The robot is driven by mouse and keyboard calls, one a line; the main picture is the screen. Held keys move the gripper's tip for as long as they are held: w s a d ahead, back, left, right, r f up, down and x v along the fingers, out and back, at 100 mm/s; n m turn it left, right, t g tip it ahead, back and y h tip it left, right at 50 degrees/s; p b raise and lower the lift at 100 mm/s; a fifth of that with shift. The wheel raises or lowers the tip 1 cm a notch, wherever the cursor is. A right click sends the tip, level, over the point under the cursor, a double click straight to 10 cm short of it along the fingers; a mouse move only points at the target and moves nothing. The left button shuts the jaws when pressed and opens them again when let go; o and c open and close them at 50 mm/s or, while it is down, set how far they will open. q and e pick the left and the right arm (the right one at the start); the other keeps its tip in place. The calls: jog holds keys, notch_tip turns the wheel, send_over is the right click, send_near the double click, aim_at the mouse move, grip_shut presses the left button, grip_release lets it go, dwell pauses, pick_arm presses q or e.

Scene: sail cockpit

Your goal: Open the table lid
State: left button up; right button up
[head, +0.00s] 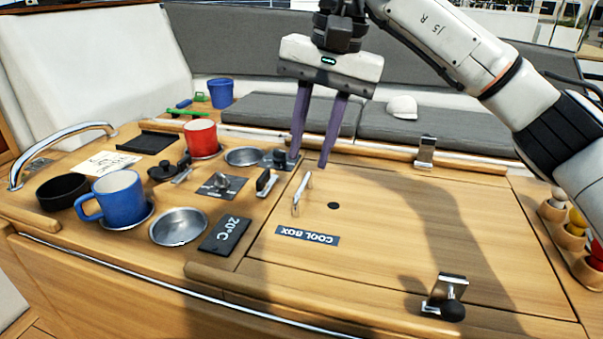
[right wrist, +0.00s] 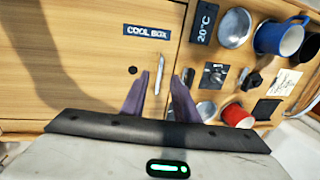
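The table lid (head: 400,230) is a flat wooden panel marked COOL BOX, and it lies shut, flush with the table top. A small metal bar handle (head: 302,190) stands at its left side; in the right wrist view the handle (right wrist: 160,76) shows between my fingertips. My right gripper (head: 308,162) is open and empty, its two purple fingers pointing down above the lid's back left part, apart from the handle as far as I can tell. A metal latch with a black knob (head: 449,300) sits at the lid's front edge, another latch (head: 425,152) at the back. My left gripper is out of view.
Left of the lid are a blue mug (head: 120,196), a red mug (head: 202,138), metal bowls (head: 178,227), a 20°C display (head: 225,234) and switches. Coloured pieces in holders (head: 577,225) stand at the right. Grey cushions (head: 440,128) lie behind. The lid's top is clear.

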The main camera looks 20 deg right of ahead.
aim_at(300, 190)
jog(key=f, duration=0.4)
jog(key=a+f, duration=0.1)
jog(key=f, duration=0.1)
jog(key=shift+w, duration=0.4)
grip_shut()
dwell(0.9)
